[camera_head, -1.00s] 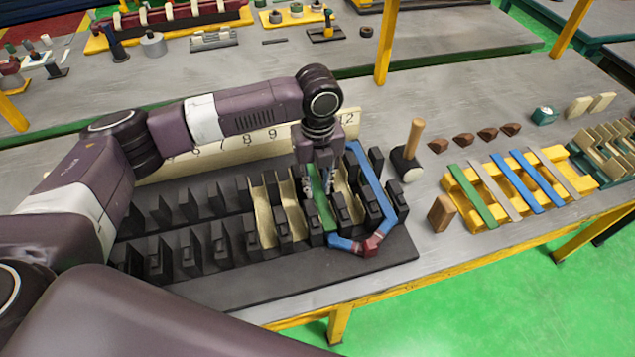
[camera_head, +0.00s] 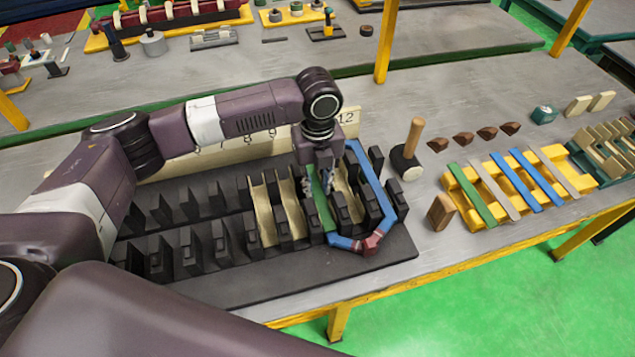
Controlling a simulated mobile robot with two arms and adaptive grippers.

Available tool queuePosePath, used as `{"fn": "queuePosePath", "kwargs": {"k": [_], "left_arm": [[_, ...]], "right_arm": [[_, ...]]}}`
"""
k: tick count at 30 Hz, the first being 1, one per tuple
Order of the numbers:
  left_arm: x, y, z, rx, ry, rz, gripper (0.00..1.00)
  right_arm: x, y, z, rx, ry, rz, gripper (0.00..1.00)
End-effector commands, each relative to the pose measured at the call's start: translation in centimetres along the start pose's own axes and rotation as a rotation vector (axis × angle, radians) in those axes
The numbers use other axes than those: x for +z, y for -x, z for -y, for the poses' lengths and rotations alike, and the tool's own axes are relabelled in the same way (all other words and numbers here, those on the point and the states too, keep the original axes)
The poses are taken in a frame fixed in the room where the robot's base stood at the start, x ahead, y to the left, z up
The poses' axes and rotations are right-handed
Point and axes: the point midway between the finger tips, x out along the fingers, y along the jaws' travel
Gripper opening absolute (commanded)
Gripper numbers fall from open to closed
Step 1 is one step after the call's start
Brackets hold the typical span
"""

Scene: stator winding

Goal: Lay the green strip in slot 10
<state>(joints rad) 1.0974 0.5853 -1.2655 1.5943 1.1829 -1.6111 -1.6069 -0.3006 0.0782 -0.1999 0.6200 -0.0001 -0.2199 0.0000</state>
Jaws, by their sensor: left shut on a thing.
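The green strip (camera_head: 321,202) is in the dark slotted stator block (camera_head: 240,287), lengthwise in a gap between the lined slots. My left gripper (camera_head: 317,186) points down over this gap, with its fingers shut on the strip. The strip's near end shows between the front posts. The gripper hides its far part, so I cannot tell whether it rests on the slot floor. The number board (camera_head: 225,150) stands behind the block; 8, 9 and 12 can be read, while my arm hides 10 and 11. My right gripper is not in view.
Tan liners (camera_head: 264,215) stand in slots on both sides of the strip. A blue coil (camera_head: 372,190) with a red joint arches close on the right. A mallet (camera_head: 407,160), a wooden block (camera_head: 441,211) and a yellow rack (camera_head: 462,187) with coloured strips are further right.

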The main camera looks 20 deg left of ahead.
Motion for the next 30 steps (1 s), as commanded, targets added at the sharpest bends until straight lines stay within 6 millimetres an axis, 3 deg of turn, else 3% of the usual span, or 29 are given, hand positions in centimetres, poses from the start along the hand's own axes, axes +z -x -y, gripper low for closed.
{"fn": "queuePosePath", "kwargs": {"k": [12,13,18,30], "left_arm": [[0.02,-0.26,0.02,0.0,0.0,0.001,0.0],[0.02,-0.26,0.01,0.0,0.0,0.001,0.22],[0.02,-0.25,0.02,0.0,0.0,0.001,0.41],[0.03,-0.26,0.0,0.0,0.0,0.001,0.41]], "right_arm": [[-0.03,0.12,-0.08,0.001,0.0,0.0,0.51],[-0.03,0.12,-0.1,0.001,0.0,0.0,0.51],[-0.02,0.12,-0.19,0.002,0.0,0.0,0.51],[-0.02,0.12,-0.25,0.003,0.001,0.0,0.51]]}}
